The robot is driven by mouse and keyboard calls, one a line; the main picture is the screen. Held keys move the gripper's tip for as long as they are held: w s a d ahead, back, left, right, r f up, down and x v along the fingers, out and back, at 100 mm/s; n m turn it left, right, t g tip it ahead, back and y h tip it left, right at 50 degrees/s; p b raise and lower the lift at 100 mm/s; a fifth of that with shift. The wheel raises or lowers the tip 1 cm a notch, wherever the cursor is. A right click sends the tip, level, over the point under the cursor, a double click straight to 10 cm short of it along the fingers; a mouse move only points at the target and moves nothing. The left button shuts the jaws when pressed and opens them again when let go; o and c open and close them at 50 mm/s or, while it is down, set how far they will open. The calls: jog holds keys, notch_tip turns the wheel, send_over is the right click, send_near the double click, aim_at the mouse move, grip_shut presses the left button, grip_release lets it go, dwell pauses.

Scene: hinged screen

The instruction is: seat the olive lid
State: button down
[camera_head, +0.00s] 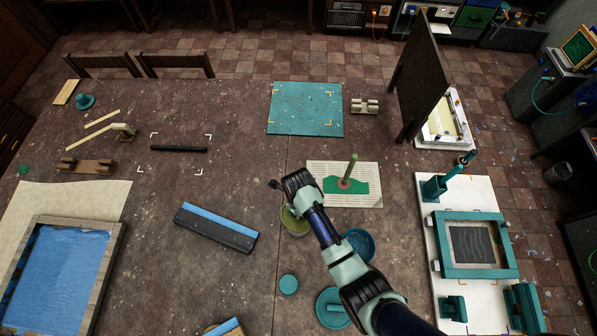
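A round olive piece (293,226) is on the table near the centre, partly covered by my arm. It looks like a tub or its lid; I cannot tell which, nor whether a lid sits level on it. My gripper (276,184) is just above and left of it in the picture, between it and the printed sheet. The gripper's fingers are small and dark, and I cannot make out whether they are open or shut, or hold anything.
A teal tub (361,246) stands right of my arm. A small teal disc (288,284) and a teal handled piece (332,309) lie nearby. A printed sheet (366,171) bears an upright stick (348,170). A squeegee-like bar (215,228) lies left. A dark upright panel (419,78) stands right.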

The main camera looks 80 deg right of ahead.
jog(key=shift+f, duration=0.2)
jog(key=c, duration=0.6)
grip_release()
jog(key=shift+r, duration=0.15)
notch_tip(320, 180, up, 3)
jog(key=shift+p, duration=0.9)
jog(key=shift+r, duration=2.45)
